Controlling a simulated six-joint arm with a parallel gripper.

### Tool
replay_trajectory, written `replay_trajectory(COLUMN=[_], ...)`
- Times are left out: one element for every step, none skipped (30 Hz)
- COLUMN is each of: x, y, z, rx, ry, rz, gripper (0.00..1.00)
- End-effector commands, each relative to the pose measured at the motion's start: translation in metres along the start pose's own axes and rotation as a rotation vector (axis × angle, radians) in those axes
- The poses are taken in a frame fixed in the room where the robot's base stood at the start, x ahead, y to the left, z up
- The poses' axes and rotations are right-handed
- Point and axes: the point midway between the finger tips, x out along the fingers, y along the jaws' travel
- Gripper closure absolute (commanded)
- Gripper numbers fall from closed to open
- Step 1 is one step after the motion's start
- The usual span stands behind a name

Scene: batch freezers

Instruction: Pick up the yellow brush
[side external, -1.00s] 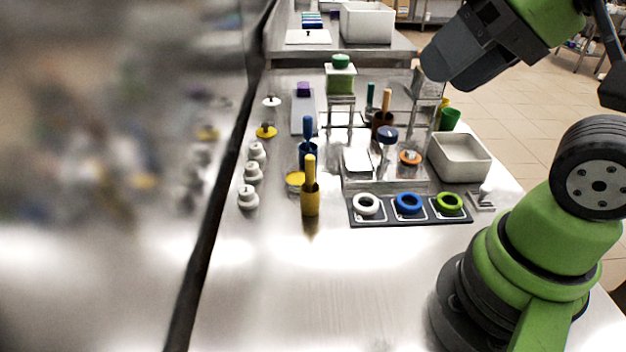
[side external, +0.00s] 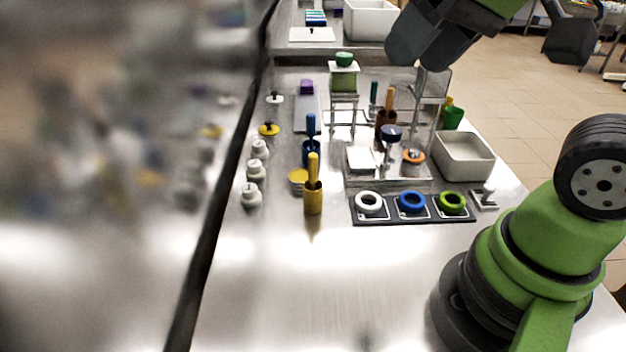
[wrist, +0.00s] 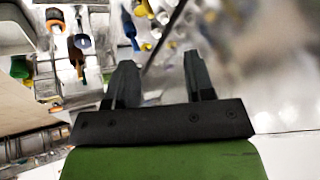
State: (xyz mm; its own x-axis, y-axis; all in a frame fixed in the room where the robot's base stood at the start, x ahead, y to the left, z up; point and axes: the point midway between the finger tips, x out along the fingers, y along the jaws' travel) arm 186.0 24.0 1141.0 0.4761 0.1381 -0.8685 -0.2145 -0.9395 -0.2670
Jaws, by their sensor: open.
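The yellow brush (side external: 313,168) stands upright, with its handle rising from a yellow holder (side external: 313,200) on the steel counter, left of the ring tray in the side external view. Its lower end is hidden in the holder. In the wrist view my gripper (wrist: 158,61) is open, its two dark fingers well apart with nothing held between them. In the side external view the dark end of my arm is high at the top, right of and well above the brush; its fingers are not clear there. I cannot surely pick out the brush in the wrist view.
A blue brush (side external: 311,127) stands just behind. White knobbed pieces (side external: 252,195) line the left, near the blurred wall. A dark tray (side external: 362,219) with white, blue and green rings lies to the right, before a clear stand (side external: 388,182) and white bin (side external: 463,160). The front counter is clear.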

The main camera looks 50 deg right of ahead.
Motion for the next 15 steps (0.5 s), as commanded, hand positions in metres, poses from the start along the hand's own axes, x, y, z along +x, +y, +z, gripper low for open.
replay_trajectory(x=[0.011, 0.017, 0.027, 0.034, 0.042, 0.053, 0.063, 0.072, 0.086, 0.097, 0.107, 0.121, 0.131, 0.141, 0.153], y=[-0.002, -0.002, -0.003, -0.003, -0.003, -0.003, -0.003, -0.002, -0.001, 0.0, 0.001, 0.003, 0.004, 0.006, 0.008], z=[-0.013, -0.02, -0.029, -0.036, -0.042, -0.049, -0.054, -0.059, -0.065, -0.069, -0.072, -0.076, -0.078, -0.079, -0.08], rx=[-0.021, -0.034, -0.052, -0.066, -0.08, -0.098, -0.112, -0.125, -0.143, -0.158, -0.171, -0.188, -0.201, -0.213, -0.226], ry=[-0.046, -0.068, -0.098, -0.12, -0.143, -0.173, -0.197, -0.22, -0.251, -0.275, -0.297, -0.326, -0.347, -0.366, -0.389], rz=[0.024, 0.036, 0.053, 0.064, 0.076, 0.091, 0.102, 0.113, 0.127, 0.137, 0.147, 0.158, 0.166, 0.174, 0.182], gripper=[0.51, 0.51, 0.51, 0.51, 0.51, 0.51, 0.51, 0.51, 0.51, 0.51, 0.51, 0.51, 0.51, 0.51, 0.51])
